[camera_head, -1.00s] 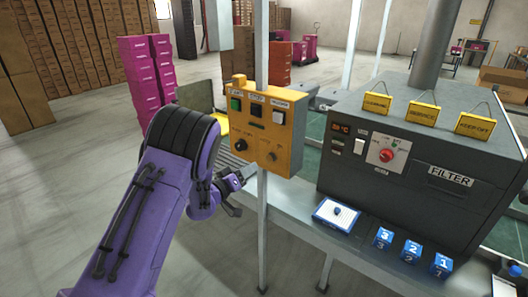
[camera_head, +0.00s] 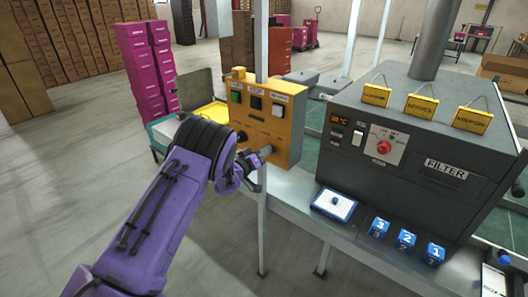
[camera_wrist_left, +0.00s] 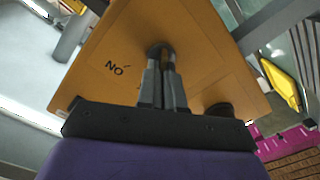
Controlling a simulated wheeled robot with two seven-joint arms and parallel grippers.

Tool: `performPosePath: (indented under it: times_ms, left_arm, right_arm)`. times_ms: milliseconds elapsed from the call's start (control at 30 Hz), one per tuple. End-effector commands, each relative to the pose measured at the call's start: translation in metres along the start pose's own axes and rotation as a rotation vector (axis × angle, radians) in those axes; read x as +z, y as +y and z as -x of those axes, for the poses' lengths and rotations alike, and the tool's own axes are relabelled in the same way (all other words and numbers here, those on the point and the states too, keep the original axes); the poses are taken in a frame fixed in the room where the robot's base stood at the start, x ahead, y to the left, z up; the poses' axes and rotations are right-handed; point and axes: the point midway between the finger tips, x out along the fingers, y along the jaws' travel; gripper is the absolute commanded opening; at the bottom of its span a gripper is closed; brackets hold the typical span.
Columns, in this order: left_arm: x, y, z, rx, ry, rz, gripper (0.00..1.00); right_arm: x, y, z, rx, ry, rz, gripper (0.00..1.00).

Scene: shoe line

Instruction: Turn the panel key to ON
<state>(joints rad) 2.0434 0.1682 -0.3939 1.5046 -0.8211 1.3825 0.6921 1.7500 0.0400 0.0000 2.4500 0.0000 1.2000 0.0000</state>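The yellow control panel (camera_head: 285,130) is mounted on a post. It has several buttons on top, and a black knob (camera_head: 241,137) at the lower left. My left gripper (camera_head: 265,152) is at the lower right of the panel face, over the panel key. In the left wrist view, its two fingers (camera_wrist_left: 162,68) are close together with their tips on the dark round key (camera_wrist_left: 160,47). The fingers hide part of the key, so its exact angle is unclear. An ON label (camera_wrist_left: 115,69) appears upside down beside it. My right gripper is not in view.
A grey filter machine (camera_head: 410,165) with a red knob (camera_head: 384,147) stands right of the panel. A white pad (camera_head: 334,204) and blue numbered blocks (camera_head: 405,240) lie before it. The post (camera_head: 262,225) runs below the panel. Pink boxes (camera_head: 150,70) stand behind at left.

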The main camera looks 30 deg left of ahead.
Motion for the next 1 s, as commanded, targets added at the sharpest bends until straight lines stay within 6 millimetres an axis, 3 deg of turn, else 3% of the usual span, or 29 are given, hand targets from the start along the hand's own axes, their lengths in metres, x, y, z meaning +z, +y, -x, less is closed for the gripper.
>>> performPosePath:
  times_ms: [467,1000]
  left_arm:
    - [0.0,0.001,-0.001,0.004,0.004,-0.087,0.0]
    - [0.003,0.005,-0.001,0.004,0.008,-0.557,0.0]
  right_arm:
    - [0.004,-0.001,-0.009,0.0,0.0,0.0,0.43]
    - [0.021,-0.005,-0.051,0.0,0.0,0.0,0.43]
